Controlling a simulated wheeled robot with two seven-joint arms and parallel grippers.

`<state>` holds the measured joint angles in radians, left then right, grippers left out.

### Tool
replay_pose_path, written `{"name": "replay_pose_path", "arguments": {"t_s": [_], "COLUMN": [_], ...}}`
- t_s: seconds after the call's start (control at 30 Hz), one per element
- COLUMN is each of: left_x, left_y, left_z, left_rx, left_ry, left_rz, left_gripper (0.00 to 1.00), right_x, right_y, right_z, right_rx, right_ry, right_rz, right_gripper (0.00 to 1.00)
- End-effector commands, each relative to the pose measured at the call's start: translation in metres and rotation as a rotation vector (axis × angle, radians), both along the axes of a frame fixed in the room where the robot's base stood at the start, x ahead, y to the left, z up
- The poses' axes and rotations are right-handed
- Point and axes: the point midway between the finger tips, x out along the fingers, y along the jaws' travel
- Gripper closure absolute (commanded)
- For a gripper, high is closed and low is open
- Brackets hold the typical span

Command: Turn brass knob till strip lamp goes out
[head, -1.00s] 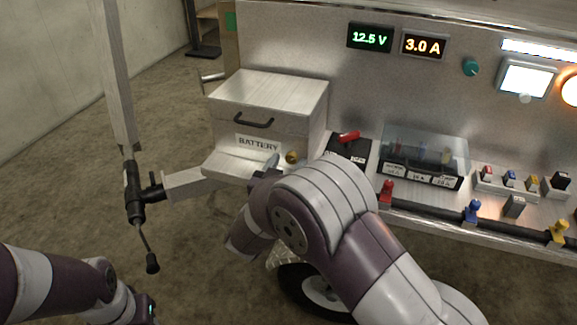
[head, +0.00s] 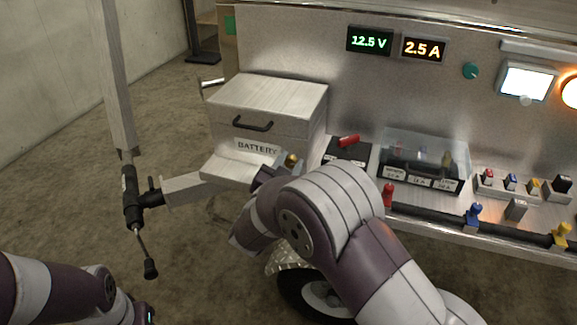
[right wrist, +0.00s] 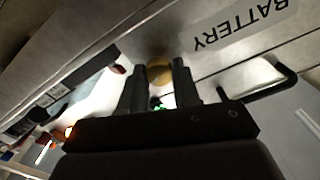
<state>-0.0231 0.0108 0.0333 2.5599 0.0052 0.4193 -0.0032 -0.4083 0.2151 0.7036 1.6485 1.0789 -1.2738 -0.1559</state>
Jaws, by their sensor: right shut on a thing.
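My right gripper (head: 281,167) is shut on the knob; my right arm partly hides the jaws in the head view. In the right wrist view the knob (right wrist: 159,71) shows between the two dark fingers of the gripper (right wrist: 160,82). The strip lamp (head: 541,50), a bar at the panel's upper right, is dark. My left arm enters at the lower left, but its gripper is out of frame.
The panel meters read 12.5 V (head: 369,40) and 2.5 A (head: 423,49). A white square lamp (head: 526,81) and an orange round lamp (head: 570,91) are lit.

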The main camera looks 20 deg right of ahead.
Motion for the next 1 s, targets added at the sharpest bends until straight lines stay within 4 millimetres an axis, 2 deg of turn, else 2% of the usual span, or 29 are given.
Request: {"name": "replay_pose_path", "arguments": {"t_s": [0.1, 0.37, 0.4, 0.43, 0.77, 0.87, 1.0], "left_x": [0.000, 0.000, 0.000, 0.000, 0.000, 0.000, 0.000], "left_y": [0.000, 0.000, 0.000, 0.000, 0.000, 0.000, 0.000], "left_z": [-0.005, -0.004, -0.004, -0.004, -0.002, 0.003, 0.014], "left_rx": [0.000, 0.000, 0.000, 0.000, 0.000, 0.000, 0.000], "left_ry": [0.000, 0.000, 0.000, 0.000, 0.000, 0.000, 0.000], "left_rz": [0.000, 0.000, 0.000, 0.000, 0.000, 0.000, 0.000], "left_gripper": [0.60, 0.60, 0.60, 0.60, 0.60, 0.60, 0.60], "right_x": [0.000, 0.000, 0.000, 0.000, -0.002, -0.011, -0.039], "right_y": [0.000, 0.000, 0.000, 0.000, 0.002, 0.009, 0.028], "right_z": [-0.001, 0.000, -0.001, -0.001, 0.000, 0.002, 0.004], "right_rx": [0.073, 0.079, 0.079, 0.078, 0.077, 0.078, 0.076], "right_ry": [-0.050, -0.053, -0.053, -0.053, -0.052, -0.051, -0.050], "right_rz": [-0.001, -0.001, -0.001, 0.000, 0.001, 0.003, 0.007], "right_gripper": [0.99, 0.99, 0.55, 0.46, 0.45, 0.45, 0.45]}}
